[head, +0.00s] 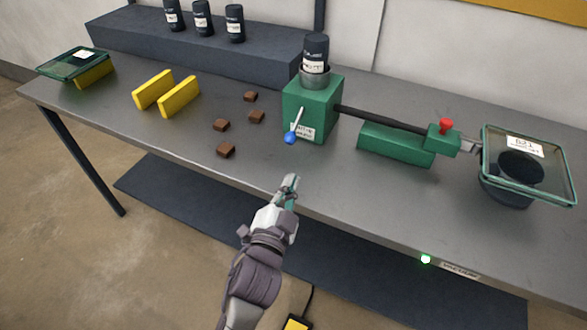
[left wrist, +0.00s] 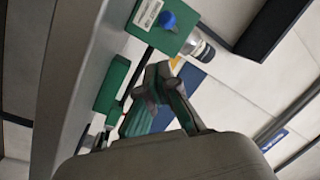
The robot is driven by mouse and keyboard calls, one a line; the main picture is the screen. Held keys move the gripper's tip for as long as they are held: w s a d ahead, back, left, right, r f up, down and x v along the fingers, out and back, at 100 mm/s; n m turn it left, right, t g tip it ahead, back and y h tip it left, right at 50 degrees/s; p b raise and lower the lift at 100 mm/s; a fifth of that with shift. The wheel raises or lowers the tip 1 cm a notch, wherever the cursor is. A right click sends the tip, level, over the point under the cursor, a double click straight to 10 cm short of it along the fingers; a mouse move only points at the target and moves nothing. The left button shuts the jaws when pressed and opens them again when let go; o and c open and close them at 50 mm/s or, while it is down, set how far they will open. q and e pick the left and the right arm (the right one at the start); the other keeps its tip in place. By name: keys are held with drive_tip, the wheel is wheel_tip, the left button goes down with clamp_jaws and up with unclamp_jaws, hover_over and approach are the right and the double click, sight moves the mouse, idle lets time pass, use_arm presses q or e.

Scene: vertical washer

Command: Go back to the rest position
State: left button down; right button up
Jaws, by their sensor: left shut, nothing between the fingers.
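My left gripper (head: 290,182) is shut and empty in the head view, in front of the table's front edge and below the green machine (head: 310,108). The machine has a blue-tipped lever (head: 291,136) on its front and a dark labelled canister (head: 315,54) on top. In the left wrist view my left gripper (left wrist: 160,85) shows its fingers closed together, with the green machine (left wrist: 165,28) and its blue knob (left wrist: 167,19) beyond, apart from the fingers. My right gripper is in neither view.
Several brown blocks (head: 225,151) and two yellow blocks (head: 179,96) lie on the grey table (head: 190,130). Several dark canisters (head: 203,18) stand on the dark rear shelf (head: 200,54). A glass-topped dark bowl (head: 505,190) is at the right. A green-framed tray (head: 70,63) is at the far left.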

use_arm(q)
drive_tip(key=shift+s+f, duration=0.2)
drive_tip(key=shift+s, duration=0.2)
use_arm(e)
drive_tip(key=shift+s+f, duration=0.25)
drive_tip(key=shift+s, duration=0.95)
use_arm(q)
drive_tip(key=shift+a, duration=0.1)
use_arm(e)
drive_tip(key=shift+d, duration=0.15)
